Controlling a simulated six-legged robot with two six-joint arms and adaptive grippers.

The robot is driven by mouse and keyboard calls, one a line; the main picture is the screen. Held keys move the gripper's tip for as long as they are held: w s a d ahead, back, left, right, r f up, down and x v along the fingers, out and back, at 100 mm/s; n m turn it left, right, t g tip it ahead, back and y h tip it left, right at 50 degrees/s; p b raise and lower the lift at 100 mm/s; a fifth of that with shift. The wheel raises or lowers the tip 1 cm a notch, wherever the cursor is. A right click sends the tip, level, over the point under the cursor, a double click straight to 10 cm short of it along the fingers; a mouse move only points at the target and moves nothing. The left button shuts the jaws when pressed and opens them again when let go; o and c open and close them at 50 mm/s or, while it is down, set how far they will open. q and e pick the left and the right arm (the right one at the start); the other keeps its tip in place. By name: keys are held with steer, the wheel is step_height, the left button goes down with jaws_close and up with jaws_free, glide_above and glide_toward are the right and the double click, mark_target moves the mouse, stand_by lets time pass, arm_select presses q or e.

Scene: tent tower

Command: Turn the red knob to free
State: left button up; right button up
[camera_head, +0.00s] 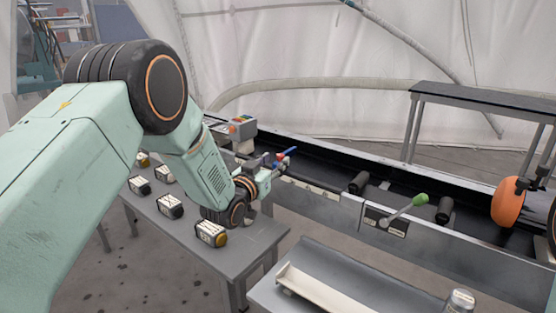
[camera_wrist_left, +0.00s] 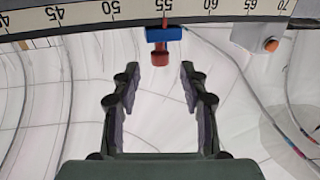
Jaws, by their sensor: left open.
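The red knob (camera_wrist_left: 160,59) sticks out below a blue block (camera_wrist_left: 163,34) on a numbered scale (camera_wrist_left: 215,8) in the left wrist view. A thin red mark on the scale stands near 55, above the block. My left gripper (camera_wrist_left: 159,72) is open, with one finger to each side of the knob's line. The knob's end lies close to the level of the fingertips, and I see no finger touching it. In the head view my left gripper (camera_head: 272,172) is beside the rail, close to the small blue and red parts (camera_head: 286,154). My right gripper is not in view.
A grey box with coloured buttons (camera_head: 241,126) stands on the rail's far left end. A green-tipped lever (camera_head: 419,200) sticks out from the rail's front. Several small black-and-white blocks stand on the grey table (camera_head: 258,236) below my arm. An orange wheel (camera_head: 506,201) is at right.

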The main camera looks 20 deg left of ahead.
mark_target(279, 157)
arm_select(q)
steer(key=shift+w+d, duration=0.15)
steer(key=shift+w, duration=0.65)
steer(key=shift+w+d, duration=0.1)
steer(key=shift+w, duration=0.65)
steer(key=shift+c, duration=0.2)
jaws_close()
